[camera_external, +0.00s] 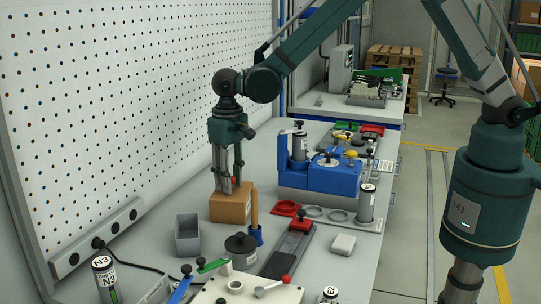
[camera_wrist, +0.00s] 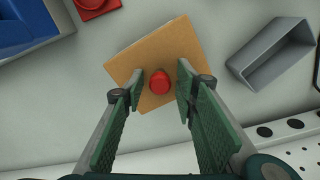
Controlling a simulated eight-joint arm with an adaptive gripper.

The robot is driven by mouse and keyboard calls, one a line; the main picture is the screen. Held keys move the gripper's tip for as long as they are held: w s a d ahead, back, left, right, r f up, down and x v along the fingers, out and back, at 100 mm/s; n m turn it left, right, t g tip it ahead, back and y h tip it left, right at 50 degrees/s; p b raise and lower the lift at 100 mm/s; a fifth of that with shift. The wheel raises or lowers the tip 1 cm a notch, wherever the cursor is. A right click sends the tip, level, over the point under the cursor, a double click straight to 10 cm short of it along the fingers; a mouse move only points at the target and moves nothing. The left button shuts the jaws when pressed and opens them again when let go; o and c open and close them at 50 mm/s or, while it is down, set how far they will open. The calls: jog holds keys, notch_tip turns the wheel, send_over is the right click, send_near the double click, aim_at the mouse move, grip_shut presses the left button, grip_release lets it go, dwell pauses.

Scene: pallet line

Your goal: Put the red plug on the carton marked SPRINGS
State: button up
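The red plug (camera_external: 235,181) is at the top of a brown cardboard carton (camera_external: 230,206), between the fingers of my gripper (camera_external: 228,184). In the wrist view the red plug (camera_wrist: 159,82) shows over the carton's top (camera_wrist: 150,52), with the fingertips of my gripper (camera_wrist: 161,79) on either side. Gaps show between the plug and both fingertips, so my gripper looks open around it. The plug appears to rest on the carton. No marking on the carton can be read in either view.
A grey open bin (camera_external: 187,236) stands left of the carton. A blue fixture (camera_external: 333,178) is behind to the right. A dark lidded pot (camera_external: 241,249) stands in front.

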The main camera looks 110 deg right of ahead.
jog(key=shift+r, duration=0.1)
notch_tip(320, 180, up, 12)
dwell(0.8)
dwell(0.5)
